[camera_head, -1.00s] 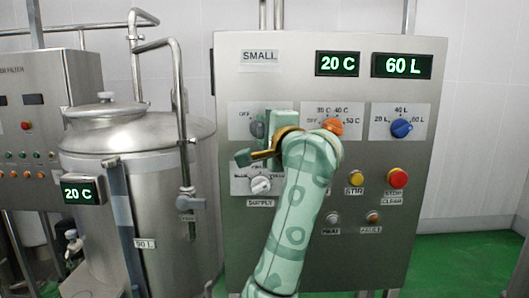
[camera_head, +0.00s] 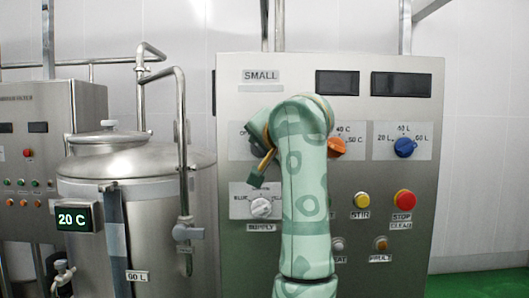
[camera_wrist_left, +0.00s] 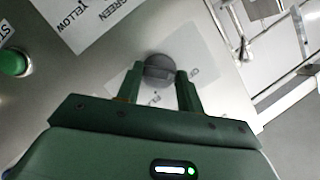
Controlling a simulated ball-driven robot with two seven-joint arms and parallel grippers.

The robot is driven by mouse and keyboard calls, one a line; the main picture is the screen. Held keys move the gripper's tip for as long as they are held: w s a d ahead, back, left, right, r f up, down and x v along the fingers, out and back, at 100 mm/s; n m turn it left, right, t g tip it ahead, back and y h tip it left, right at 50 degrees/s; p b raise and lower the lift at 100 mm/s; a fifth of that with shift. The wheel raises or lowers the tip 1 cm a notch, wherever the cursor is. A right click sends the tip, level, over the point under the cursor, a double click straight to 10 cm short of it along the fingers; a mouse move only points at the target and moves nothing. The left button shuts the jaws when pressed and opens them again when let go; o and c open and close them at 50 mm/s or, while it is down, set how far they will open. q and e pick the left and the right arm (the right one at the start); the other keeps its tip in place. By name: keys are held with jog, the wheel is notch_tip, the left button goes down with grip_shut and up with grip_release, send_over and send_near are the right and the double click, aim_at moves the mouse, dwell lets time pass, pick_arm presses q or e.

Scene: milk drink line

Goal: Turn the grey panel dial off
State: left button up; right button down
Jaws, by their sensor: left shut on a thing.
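The grey dial (camera_wrist_left: 160,68) is a dark round knob on a pale label of the steel panel. It shows in the left wrist view between the two green fingers of my left gripper (camera_wrist_left: 159,72), which is shut on it. In the head view my left wrist and forearm cover the dial; only the left part of its label (camera_head: 238,134) shows. The SMALL panel (camera_head: 350,100) has two displays, the left one (camera_head: 337,83) and the right one (camera_head: 402,84), and both are dark. My right gripper is not in view.
An orange dial (camera_head: 337,146) and a blue dial (camera_head: 405,147) sit right of my arm. A white supply dial (camera_head: 261,207), a yellow stir button (camera_head: 362,200) and a red stop button (camera_head: 404,199) are lower. A steel tank (camera_head: 150,190) with pipes stands left.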

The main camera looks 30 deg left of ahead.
pick_arm(q)
jog(key=shift+f+h, duration=0.2)
jog(key=shift+h, duration=0.1)
dwell(0.4)
jog(key=o, duration=1)
jog(key=shift+r, duration=0.1)
jog(key=v, duration=1.6)
jog(key=shift+d, duration=0.15)
